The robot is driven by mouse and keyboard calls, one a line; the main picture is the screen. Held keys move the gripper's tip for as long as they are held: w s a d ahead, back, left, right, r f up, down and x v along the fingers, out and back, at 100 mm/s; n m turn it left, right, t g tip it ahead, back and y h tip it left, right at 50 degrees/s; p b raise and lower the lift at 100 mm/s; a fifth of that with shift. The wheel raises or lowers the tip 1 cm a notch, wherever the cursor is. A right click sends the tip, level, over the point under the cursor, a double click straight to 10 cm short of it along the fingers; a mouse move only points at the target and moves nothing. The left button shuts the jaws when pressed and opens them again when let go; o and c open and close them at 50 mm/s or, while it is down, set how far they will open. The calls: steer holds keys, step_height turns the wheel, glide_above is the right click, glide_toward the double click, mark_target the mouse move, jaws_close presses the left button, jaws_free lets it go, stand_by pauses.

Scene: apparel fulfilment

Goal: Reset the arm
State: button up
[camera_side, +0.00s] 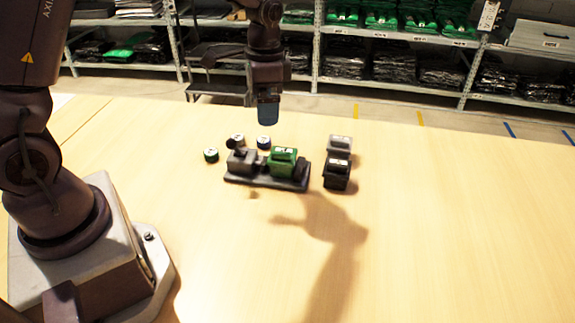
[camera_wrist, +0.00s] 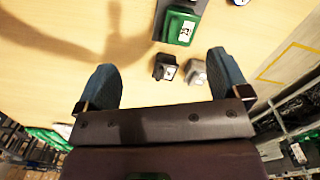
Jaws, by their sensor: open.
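My gripper (camera_side: 268,115) hangs above the table, over the far side of the group of small items. In the wrist view my gripper (camera_wrist: 165,80) shows two blue fingers spread wide with nothing between them touching either finger. My arm reaches in from the left in the side view, and my base stands on the table at the lower left.
On the table (camera_side: 430,230) stands a dark tray (camera_side: 265,181) with a green block (camera_side: 283,160) and grey parts. Beside it are a black block (camera_side: 337,172), a grey block (camera_side: 340,143) and several small round pieces. Shelves (camera_side: 400,88) stand behind. The table's right and front are clear.

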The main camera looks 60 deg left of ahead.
steer(key=s+d+r+n+t, duration=0.2)
steer(key=s+d+r+t, duration=0.1)
steer(key=s+r, duration=0.4)
steer(key=s+d+r+n+t, duration=0.2)
steer(key=s+r+t, duration=0.1)
steer(key=s+r, duration=0.5)
steer(key=s, duration=0.3)
steer(key=shift+s+d+n, duration=0.35)
steer(key=shift+d+n, duration=0.05)
